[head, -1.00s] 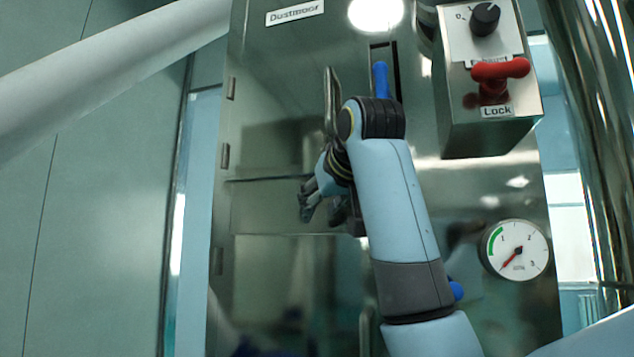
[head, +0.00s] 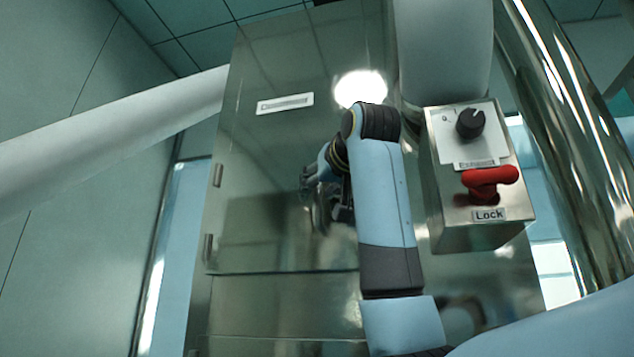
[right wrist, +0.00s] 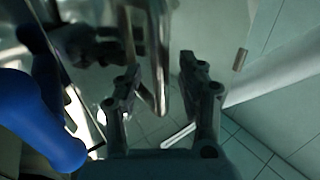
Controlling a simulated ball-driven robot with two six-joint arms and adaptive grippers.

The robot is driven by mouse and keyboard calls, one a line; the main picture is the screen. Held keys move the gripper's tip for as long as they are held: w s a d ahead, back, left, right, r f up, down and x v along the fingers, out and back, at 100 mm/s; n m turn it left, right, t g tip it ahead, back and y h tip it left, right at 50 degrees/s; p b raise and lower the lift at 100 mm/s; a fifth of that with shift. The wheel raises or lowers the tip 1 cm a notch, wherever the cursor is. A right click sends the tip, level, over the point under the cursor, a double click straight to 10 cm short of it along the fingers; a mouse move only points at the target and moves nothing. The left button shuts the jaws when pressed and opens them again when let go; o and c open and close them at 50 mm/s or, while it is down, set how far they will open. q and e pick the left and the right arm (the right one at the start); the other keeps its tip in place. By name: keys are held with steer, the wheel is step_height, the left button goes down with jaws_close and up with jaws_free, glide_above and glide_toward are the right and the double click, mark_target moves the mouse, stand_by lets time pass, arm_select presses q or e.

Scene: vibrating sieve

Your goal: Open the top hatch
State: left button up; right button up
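The top hatch (head: 255,225) is a shiny steel door in the middle of the head view, with hinges on its left edge and a seam below. It looks closed. My right gripper (head: 310,180) is in front of it, its wrist partly covering the handle area. In the right wrist view my right gripper (right wrist: 162,92) has its two fingers apart. A metal bar handle (right wrist: 158,60) shows between and beyond the fingertips; I cannot tell whether they touch it. A blue lever grip (right wrist: 40,115) fills the left of that view. My left gripper is not in view.
A steel control box (head: 478,225) with a black knob (head: 470,123) and a red handle (head: 490,184) marked "Lock" stands out right of the hatch. A thick shiny pipe (head: 570,130) rises at the far right.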

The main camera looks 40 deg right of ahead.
steer(key=shift+w+d, duration=0.15)
steer(key=shift+w, duration=0.55)
jaws_close()
steer(key=shift+w+f, duration=0.1)
steer(key=shift+w, duration=0.05)
